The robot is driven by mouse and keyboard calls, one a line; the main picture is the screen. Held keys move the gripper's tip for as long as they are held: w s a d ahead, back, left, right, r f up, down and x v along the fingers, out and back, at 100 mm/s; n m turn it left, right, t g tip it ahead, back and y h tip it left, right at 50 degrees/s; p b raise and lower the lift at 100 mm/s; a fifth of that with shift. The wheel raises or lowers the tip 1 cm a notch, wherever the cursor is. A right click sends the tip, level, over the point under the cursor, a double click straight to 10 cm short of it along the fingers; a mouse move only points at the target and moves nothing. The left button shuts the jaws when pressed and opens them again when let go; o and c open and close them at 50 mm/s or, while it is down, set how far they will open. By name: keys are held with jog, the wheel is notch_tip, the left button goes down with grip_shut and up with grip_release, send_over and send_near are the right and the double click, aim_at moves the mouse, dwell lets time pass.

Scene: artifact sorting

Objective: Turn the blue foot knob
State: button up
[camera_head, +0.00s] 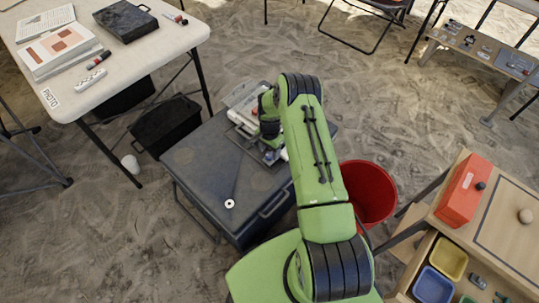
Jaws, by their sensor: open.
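I cannot make out a blue foot knob in the head view; it may be hidden behind my green arm. A pale instrument (241,117) with some red on it sits at the back of a dark grey case (190,160). My gripper (272,156) points down over the case, just right of and in front of the instrument. The arm hides most of it. It is open; I cannot tell whether it touches anything.
A small white ring (229,203) lies on the case. A red bucket (372,190) stands to its right. A beige table (130,62) stands at left, with a black bin (166,125) beside it. A wooden cabinet (500,225) with a red box (464,192) is at right.

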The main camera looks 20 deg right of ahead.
jog(key=shift+f, duration=0.8)
jog(key=shift+c, duration=0.3)
jog(key=c, duration=1)
jog(key=shift+n, duration=0.3)
